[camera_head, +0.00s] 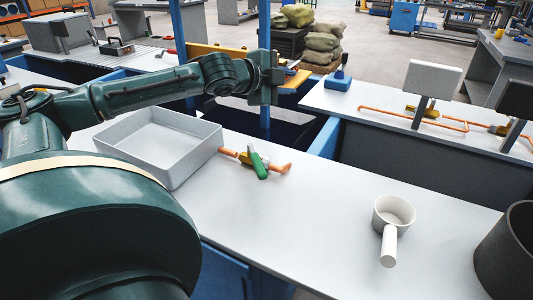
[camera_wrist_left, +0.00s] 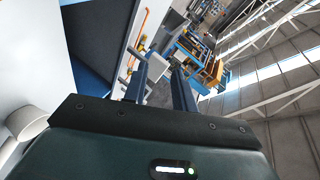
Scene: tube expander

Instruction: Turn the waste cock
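The waste cock (camera_head: 257,165) is a valve with a green lever on a short brass and copper pipe. It lies on the white worktop, just right of the grey tray, in the head view. My left gripper (camera_head: 280,76) is raised beyond the waste cock and above the bench's far edge, apart from it. In the left wrist view its two fingers (camera_wrist_left: 161,75) stand apart with nothing between them. The waste cock is not visible in that view. My right gripper is in neither view.
The empty grey tray (camera_head: 186,166) is left of the waste cock. A white handled pot (camera_head: 389,250) and a dark bin (camera_head: 507,262) are at right. A neighbouring bench (camera_head: 365,97) holds copper piping. The worktop between waste cock and pot is clear.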

